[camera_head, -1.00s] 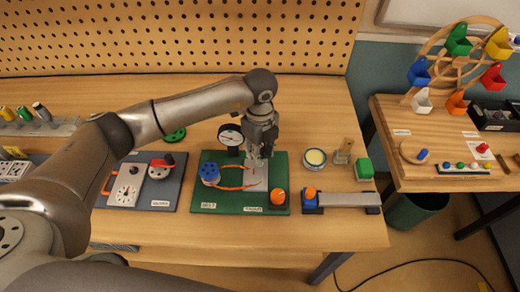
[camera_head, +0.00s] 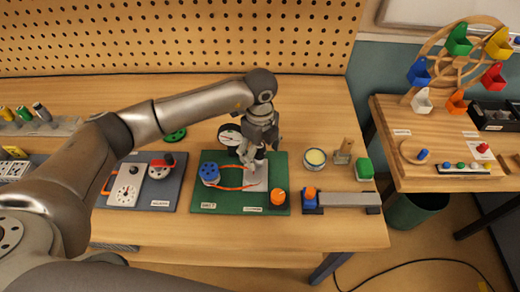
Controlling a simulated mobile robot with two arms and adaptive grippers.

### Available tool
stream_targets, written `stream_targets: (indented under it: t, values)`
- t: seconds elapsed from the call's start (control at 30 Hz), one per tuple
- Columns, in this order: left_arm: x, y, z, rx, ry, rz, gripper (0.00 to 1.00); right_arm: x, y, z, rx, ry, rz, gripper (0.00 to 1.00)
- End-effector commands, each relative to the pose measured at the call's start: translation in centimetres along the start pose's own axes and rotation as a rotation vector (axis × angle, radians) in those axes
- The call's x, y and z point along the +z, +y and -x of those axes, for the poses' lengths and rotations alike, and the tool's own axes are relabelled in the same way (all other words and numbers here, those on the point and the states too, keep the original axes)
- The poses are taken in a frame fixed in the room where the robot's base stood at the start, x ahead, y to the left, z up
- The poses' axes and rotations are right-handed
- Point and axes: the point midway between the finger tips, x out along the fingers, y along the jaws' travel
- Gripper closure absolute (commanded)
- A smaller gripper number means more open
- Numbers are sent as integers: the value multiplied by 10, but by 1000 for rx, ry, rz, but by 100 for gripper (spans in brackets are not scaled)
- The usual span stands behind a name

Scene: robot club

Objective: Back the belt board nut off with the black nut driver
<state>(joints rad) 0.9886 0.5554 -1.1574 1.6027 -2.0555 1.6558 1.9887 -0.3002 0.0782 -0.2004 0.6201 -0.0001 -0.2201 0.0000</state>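The green belt board (camera_head: 225,200) lies on the bench, with a blue pulley (camera_head: 209,172) at its left, an orange belt (camera_head: 232,188) and an orange knob (camera_head: 278,197) at its front right. My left gripper (camera_head: 256,167) points down over the pale plate on the board. It covers the plate's middle, so I cannot make out the nut. I cannot tell whether its fingers hold anything. A dark-handled tool (camera_head: 41,111) stands in the rack at the far left, beside green and yellow ones. My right gripper is not in view.
A dial gauge (camera_head: 230,134) stands close behind the board. A grey board (camera_head: 171,193) with a dial plate is to its left. A round tin (camera_head: 315,158), a green block (camera_head: 364,168) and a grey bar fixture (camera_head: 348,199) are to its right. A pegboard closes the back.

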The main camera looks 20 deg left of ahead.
Motion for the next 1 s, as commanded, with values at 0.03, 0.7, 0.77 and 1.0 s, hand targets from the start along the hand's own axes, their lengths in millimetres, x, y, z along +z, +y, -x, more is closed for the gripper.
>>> stream_targets:
  t: [0.03,0.7,0.77,1.0]
  values:
    - [0,0,0,0,0,0,40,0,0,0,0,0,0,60]
    - [-1,0,2,1,2,181,94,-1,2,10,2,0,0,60]
    - [0,0,3,2,2,260,94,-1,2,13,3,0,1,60]
    - [0,1,2,3,1,527,94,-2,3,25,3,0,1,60]
